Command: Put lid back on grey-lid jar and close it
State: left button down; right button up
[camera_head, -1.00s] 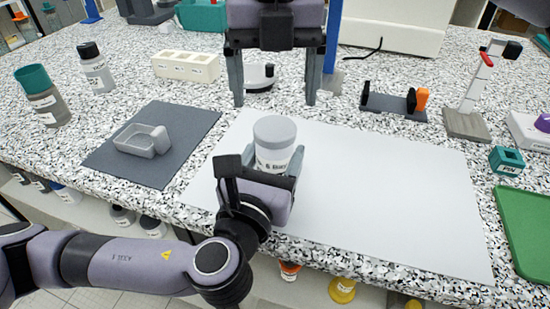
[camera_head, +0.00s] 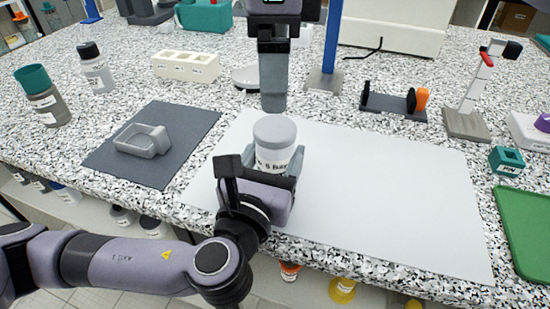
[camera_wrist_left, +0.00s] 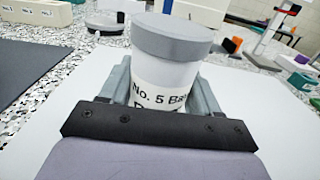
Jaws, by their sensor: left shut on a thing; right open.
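The white jar (camera_head: 272,158) with a "No. 5" label stands upright over the white mat. Its grey lid (camera_head: 275,130) sits level on top; I cannot tell how tightly. The jar (camera_wrist_left: 160,85) and lid (camera_wrist_left: 172,37) also show in the left wrist view. My left gripper (camera_head: 272,163) is shut around the jar body, one finger on each side. My right gripper (camera_head: 273,104) points down behind and above the lid, clear of it. It is seen edge-on, one finger hiding the other, and it is open with nothing visible in it.
The white mat (camera_head: 390,200) has free room right of the jar. A grey mat (camera_head: 110,160) with a clear scoop-like tray (camera_head: 143,140) lies left. Two bottles stand at the far left. A blue post (camera_head: 331,45) and a black-and-orange holder (camera_head: 395,103) stand behind.

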aim_at(275, 127)
jog(key=shift+r+n, duration=0.1)
jog(key=shift+n, duration=0.5)
jog(key=shift+f, duration=4.05)
jog(key=c, duration=1.1)
